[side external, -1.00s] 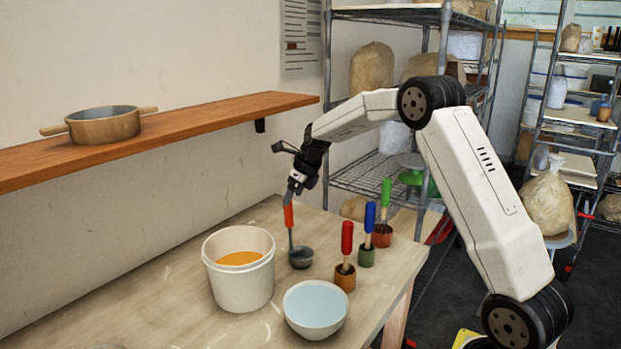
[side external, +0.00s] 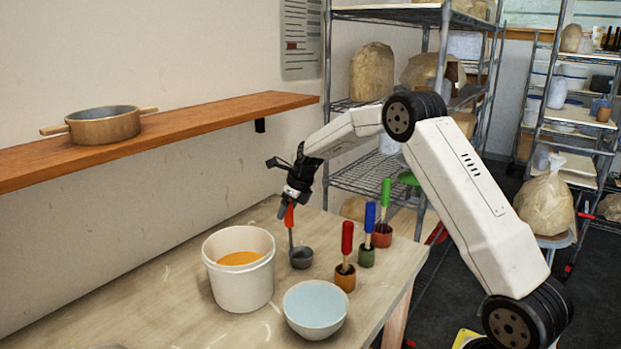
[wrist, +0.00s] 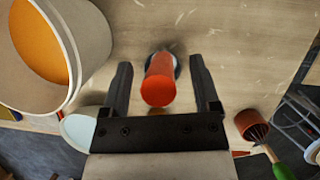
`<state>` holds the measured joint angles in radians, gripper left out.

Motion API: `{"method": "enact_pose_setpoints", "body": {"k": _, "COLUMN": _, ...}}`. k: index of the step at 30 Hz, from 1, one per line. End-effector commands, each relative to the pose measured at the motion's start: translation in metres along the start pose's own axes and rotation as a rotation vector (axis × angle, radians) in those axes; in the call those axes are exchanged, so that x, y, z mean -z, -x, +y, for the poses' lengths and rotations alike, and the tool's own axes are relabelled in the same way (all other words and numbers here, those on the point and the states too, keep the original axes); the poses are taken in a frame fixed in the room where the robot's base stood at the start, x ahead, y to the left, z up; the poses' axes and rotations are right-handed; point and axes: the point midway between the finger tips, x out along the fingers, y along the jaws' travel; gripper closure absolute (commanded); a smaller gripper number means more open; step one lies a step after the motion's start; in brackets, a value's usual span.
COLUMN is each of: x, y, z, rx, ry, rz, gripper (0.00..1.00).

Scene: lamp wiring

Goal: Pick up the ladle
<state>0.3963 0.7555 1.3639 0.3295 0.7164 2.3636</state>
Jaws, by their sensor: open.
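The ladle (side external: 301,257) stands upright on the table, its grey cup at the bottom and its orange-red handle (side external: 289,216) pointing up. In the wrist view the handle (wrist: 158,84) shows end-on between the two fingers, with a gap on each side, and it hides most of the cup. My gripper (side external: 285,206) is open around the top of the handle, pointing down. In the wrist view my gripper (wrist: 160,88) has its fingers spread to the left and right of the handle.
A white bucket (side external: 243,284) with orange contents stands left of the ladle. A pale blue bowl (side external: 315,312) is in front. Red (side external: 347,238), blue (side external: 370,216) and green (side external: 386,192) handled utensils stand in small pots to the right. A pot (side external: 104,126) sits on the wall shelf.

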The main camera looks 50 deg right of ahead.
Motion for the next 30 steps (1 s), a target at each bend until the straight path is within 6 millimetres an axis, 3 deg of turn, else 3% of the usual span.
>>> {"method": "enact_pose_setpoints", "body": {"k": 2, "x": 0.0, "y": 0.0002, "z": 0.0, "rx": 0.0, "ry": 0.0, "rz": 0.0, "gripper": 0.21}}
{"method": "enact_pose_setpoints", "body": {"k": 9, "x": 0.0001, "y": 0.0002, "z": -0.0001, "rx": 0.0, "ry": 0.0, "rz": 0.0, "gripper": 0.98}}
{"method": "enact_pose_setpoints", "body": {"k": 30, "x": 0.0001, "y": 0.0003, "z": -0.0001, "rx": 0.0, "ry": 0.0, "rz": 0.0, "gripper": 1.0}}
